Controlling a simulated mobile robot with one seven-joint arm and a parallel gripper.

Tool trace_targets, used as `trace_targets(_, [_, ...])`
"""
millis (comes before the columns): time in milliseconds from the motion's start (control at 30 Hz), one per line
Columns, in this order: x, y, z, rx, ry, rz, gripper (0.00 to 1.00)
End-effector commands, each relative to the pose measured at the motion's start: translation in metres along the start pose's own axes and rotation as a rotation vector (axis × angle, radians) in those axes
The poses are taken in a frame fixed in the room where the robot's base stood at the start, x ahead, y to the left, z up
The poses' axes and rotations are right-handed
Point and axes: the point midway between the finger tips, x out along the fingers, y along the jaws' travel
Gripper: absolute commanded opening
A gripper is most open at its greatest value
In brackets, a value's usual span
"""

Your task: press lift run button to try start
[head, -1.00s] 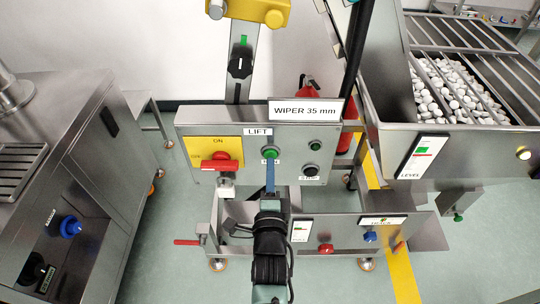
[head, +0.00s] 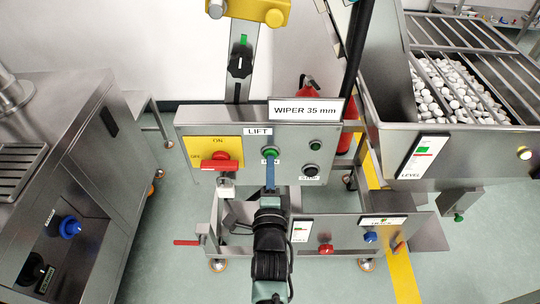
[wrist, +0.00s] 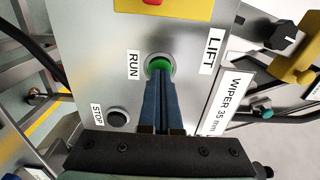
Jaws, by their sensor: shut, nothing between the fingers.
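The green run button (head: 270,153) sits on the grey LIFT control panel (head: 226,119). In the wrist view the green button (wrist: 158,64) lies right at the tips of my gripper, by the RUN label (wrist: 134,65). My gripper (head: 270,162) is shut and empty, its blue fingers pointing at the button; in the wrist view the fingertips (wrist: 157,77) overlap the button's lower edge. Whether they touch it or press it in, I cannot tell. The black stop button (head: 311,170) is to the right, and also shows in the wrist view (wrist: 117,117).
A red switch on a yellow plate (head: 215,144) is left of the button. A small green indicator (head: 316,146) is above the stop button. Below stands a lower steel box with a red knob (head: 326,249) and a blue knob (head: 370,237). A hopper of white caps (head: 446,92) is at right.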

Motion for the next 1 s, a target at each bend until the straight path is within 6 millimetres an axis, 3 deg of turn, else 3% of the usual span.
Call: trace_targets(1000, [0.0084,-0.0001,0.0,0.0,0.0,-0.001,0.0])
